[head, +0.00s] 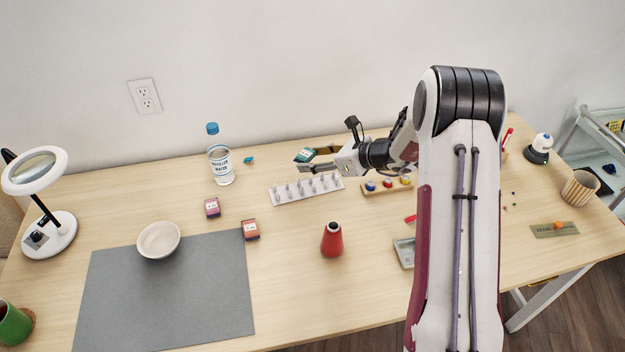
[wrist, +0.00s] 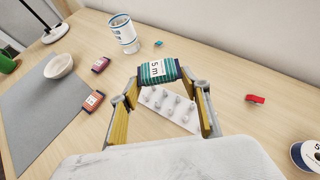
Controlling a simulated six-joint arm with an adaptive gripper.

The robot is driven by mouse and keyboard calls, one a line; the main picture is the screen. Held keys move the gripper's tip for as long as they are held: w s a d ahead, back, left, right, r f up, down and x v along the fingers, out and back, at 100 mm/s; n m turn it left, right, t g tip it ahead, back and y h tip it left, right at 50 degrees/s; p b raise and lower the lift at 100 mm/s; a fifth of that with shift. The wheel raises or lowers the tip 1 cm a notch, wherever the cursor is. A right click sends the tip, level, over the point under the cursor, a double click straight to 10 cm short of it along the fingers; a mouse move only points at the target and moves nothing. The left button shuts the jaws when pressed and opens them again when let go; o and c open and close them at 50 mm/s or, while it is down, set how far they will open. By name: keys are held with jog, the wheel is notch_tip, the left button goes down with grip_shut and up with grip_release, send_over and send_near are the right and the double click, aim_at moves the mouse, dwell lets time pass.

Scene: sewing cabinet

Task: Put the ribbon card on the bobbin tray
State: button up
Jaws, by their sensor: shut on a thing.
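A teal ribbon card (head: 304,155) with a white label is held in my gripper (head: 311,167). In the wrist view the card (wrist: 157,71) shows its "5 m" label between the two fingertips (wrist: 165,86), which are shut on it. The white bobbin tray (head: 310,195) lies on the table, with several small grey bobbins or pegs standing in rows. The card is above the table at the tray's far side. In the wrist view the tray (wrist: 190,122) shows between the fingers, partly hidden by the card and the right finger.
Two more ribbon cards, one pink (head: 212,207) and one orange (head: 251,230), lie left of the tray. A water bottle (head: 221,165) stands behind them. A wooden spool rack (head: 385,187) is close on the tray's right. A red cone (head: 332,240) stands in front.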

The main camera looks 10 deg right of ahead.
send_over(314, 186)
jog(key=shift+f, duration=2.15)
jog(key=shift+f, duration=1.9)
jog(key=shift+f, duration=0.25)
jog(key=o, duration=0.6)
jog(key=shift+r, duration=0.15)
jog(key=shift+r, duration=0.15)
jog(key=v, duration=1.2)
